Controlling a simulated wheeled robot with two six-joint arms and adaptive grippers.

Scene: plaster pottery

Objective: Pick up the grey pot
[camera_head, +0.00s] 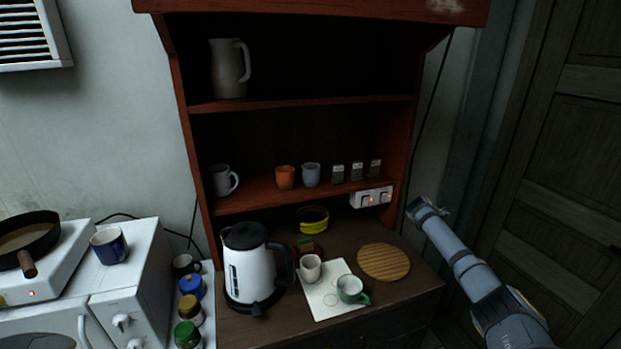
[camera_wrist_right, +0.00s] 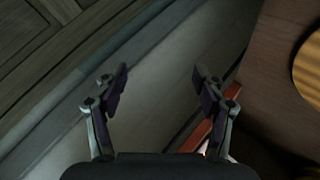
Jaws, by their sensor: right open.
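A grey pot (camera_head: 228,70), tall like a jug with a handle on its right side, stands upright on the upper shelf of the red-brown cabinet, near its left end. My right gripper (camera_head: 428,208) is to the right of the cabinet, well below and right of the pot. In the right wrist view my right gripper (camera_wrist_right: 159,84) is open with nothing between its fingers. The pot is not in the right wrist view. My left gripper is not in view.
The lower shelf holds a grey mug (camera_head: 221,181), an orange cup (camera_head: 285,177), a pale blue cup (camera_head: 311,175) and small jars. A kettle (camera_head: 249,268), cups and a round wooden board (camera_head: 384,262) stand on the counter. The upper shelf right of the pot is clear.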

